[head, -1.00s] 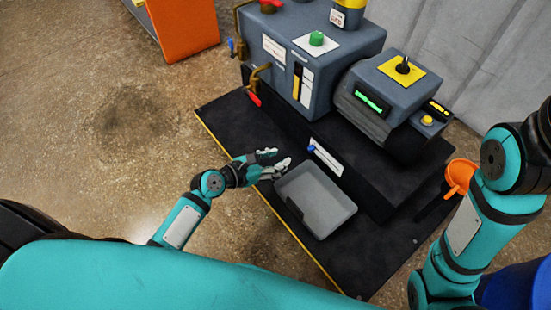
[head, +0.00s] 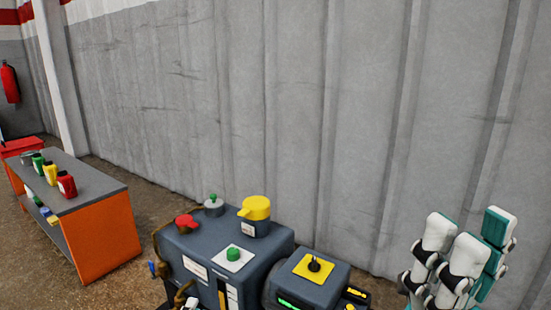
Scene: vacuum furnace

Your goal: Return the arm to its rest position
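My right gripper (head: 466,245) stands at the lower right of the head view, with its white-padded fingers pointing up. The fingers are spread apart, with nothing between them. It is right of the grey furnace unit (head: 215,255) and in front of the wall in the picture.
A control box with a yellow plate (head: 314,267) joins the furnace unit. A yellow-capped container (head: 256,217) stands on the unit. An orange bench (head: 100,240) with several coloured bottles is at left. A grey corrugated wall (head: 300,110) closes off the back.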

